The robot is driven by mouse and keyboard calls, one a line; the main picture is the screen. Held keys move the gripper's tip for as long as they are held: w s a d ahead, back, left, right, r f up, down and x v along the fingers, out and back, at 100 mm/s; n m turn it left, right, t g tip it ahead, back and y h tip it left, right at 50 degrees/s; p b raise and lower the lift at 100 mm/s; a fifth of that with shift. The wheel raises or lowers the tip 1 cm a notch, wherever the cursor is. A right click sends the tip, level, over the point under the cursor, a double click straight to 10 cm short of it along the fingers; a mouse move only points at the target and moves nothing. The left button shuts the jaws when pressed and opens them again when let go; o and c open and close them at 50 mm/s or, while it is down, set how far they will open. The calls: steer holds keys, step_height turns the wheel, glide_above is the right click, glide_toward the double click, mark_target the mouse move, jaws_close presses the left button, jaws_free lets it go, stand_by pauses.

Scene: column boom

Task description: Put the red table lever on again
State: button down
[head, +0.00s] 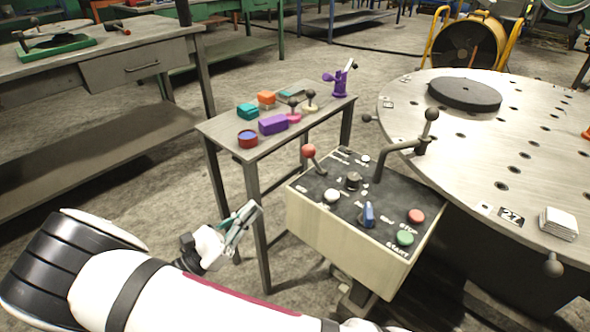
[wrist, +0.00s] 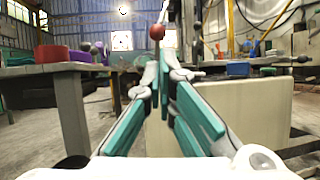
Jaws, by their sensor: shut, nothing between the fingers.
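The red-knobbed lever (head: 309,152) stands at the far left corner of the control box (head: 330,228), its short stem leaning to the left. Its red ball also shows in the wrist view (wrist: 156,32), just beyond and above the fingertips. My gripper (head: 256,207) is shut and empty, with its teal-padded fingers together at the tips. It is in front of and left of the control box, lower than the lever and apart from it. The panel's lettering near the lever is too small to read.
The box top also has a white button (head: 331,196), a blue switch (head: 368,214), a red button (head: 416,216) and a green button (head: 404,238). A grey crank handle (head: 400,146) rises behind. A small table (head: 218,126) with several coloured parts stands behind left; a round metal table (head: 480,140) is right.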

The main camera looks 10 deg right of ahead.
mark_target(305, 157)
steer(key=b+x, duration=0.2)
steer(key=x, duration=1.2)
steer(key=shift+b, duration=0.4)
steer(key=shift+d, duration=0.1)
steer(key=shift+r, duration=0.2)
